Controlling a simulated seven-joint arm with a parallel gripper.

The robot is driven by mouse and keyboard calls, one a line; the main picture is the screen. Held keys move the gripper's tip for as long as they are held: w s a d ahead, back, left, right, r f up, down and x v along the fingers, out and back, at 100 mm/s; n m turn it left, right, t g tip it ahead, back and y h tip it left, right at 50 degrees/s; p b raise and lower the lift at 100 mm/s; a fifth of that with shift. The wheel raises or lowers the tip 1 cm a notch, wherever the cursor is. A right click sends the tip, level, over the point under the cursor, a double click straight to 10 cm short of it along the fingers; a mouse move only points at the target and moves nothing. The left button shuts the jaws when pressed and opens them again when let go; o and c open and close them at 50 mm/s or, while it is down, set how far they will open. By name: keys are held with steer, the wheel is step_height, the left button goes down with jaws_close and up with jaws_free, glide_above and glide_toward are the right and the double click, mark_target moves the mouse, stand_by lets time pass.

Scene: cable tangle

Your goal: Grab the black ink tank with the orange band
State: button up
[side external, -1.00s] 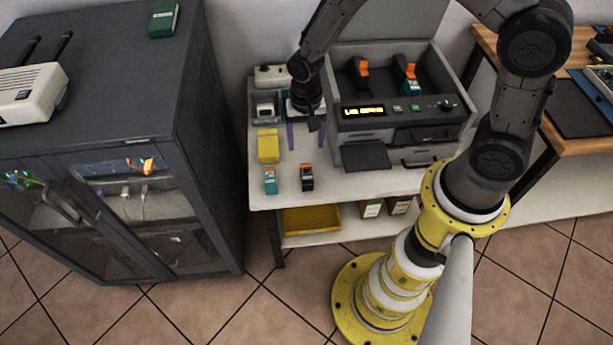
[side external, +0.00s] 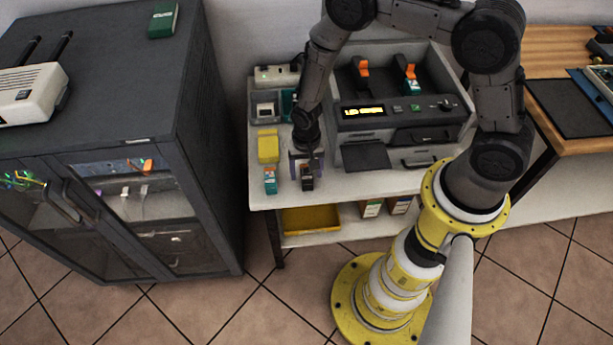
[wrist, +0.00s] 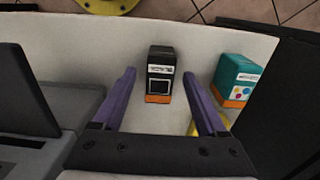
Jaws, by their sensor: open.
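The black ink tank (wrist: 161,72) with an orange band stands on the white table, in the upper middle of the wrist view. In the side external view the black ink tank (side external: 307,184) is near the table's front edge, its back partly covered by my gripper. My gripper (wrist: 158,72) has two purple fingers, spread open with nothing held. In the wrist view the fingers point toward the tank, one on each side of its line; I cannot tell how far above it they are. My gripper (side external: 305,175) also shows at the tank in the side external view.
A teal ink tank (wrist: 236,80) with an orange band stands right beside it in the wrist view. A yellow block (side external: 268,146) lies behind it. The printer (side external: 400,120) stands to the right, its tray (side external: 366,157) sticking out. The dark cabinet (side external: 205,150) is at left.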

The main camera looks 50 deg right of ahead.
steer(key=shift+f, duration=0.35)
steer(key=shift+c, duration=0.3)
jaws_close()
steer(key=shift+r, duration=0.1)
